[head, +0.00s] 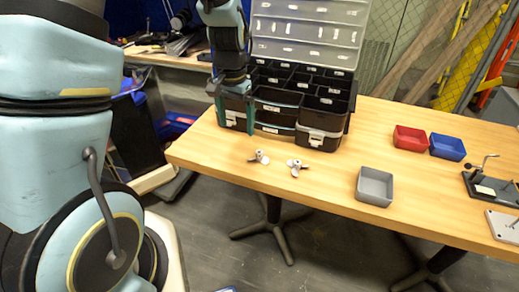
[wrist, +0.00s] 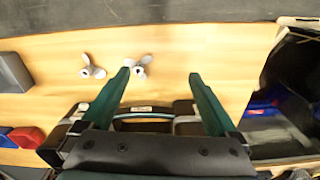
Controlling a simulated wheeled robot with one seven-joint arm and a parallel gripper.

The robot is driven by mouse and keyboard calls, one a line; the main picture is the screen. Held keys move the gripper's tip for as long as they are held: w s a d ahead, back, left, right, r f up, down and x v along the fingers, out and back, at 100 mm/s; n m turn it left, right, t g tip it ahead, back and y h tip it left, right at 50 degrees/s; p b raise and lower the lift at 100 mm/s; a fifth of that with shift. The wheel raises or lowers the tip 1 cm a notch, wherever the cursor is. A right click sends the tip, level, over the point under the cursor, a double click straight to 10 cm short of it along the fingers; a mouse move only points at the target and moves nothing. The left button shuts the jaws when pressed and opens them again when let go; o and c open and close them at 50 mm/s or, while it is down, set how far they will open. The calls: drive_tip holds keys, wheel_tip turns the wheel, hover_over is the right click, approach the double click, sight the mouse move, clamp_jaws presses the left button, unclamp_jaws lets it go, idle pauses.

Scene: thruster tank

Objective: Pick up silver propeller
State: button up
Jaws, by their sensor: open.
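Two small three-bladed propellers lie on the wooden table in front of the toolbox, both pale silver-grey. In the head view one is the left propeller (head: 259,157) and the other the right propeller (head: 297,167). The wrist view reverses them: the left one shows beside a fingertip (wrist: 140,67), partly covered by the finger, and the right one lies farther left (wrist: 92,69). My gripper (head: 236,127) is open and empty, pointing down in front of the toolbox's left part. In the wrist view the gap between its fingertips (wrist: 158,74) shows bare table.
The open black toolbox (head: 318,136) with a clear raised lid stands close behind my gripper. A grey bin (head: 375,187), a red bin (head: 410,139) and a blue bin (head: 447,147) stand to the right, near a metal fixture (head: 490,187). The table's front edge is near the propellers.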

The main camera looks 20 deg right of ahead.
drive_tip(key=s+d+f+m, duration=0.2)
drive_tip(key=d, duration=0.4)
drive_tip(key=p, duration=0.2)
hover_over(262, 160)
drive_tip(key=f, duration=0.4)
drive_tip(key=shift+s+a+f, duration=0.2)
drive_tip(key=shift+a, duration=0.05)
drive_tip(key=shift+w+d+f+p, duration=0.15)
drive_tip(key=shift+f+p, duration=0.35)
drive_tip(key=shift+f, duration=0.95)
drive_tip(key=shift+w+d+f+p, duration=0.1)
drive_tip(key=shift+f+p, duration=0.4)
drive_tip(key=shift+f, duration=0.95)
drive_tip(key=c, duration=1.4)
drive_tip(key=shift+r, duration=0.1)
wheel_tip(262, 160, up, 10)
drive_tip(key=b, duration=0.2)
drive_tip(key=shift+b, duration=0.4)
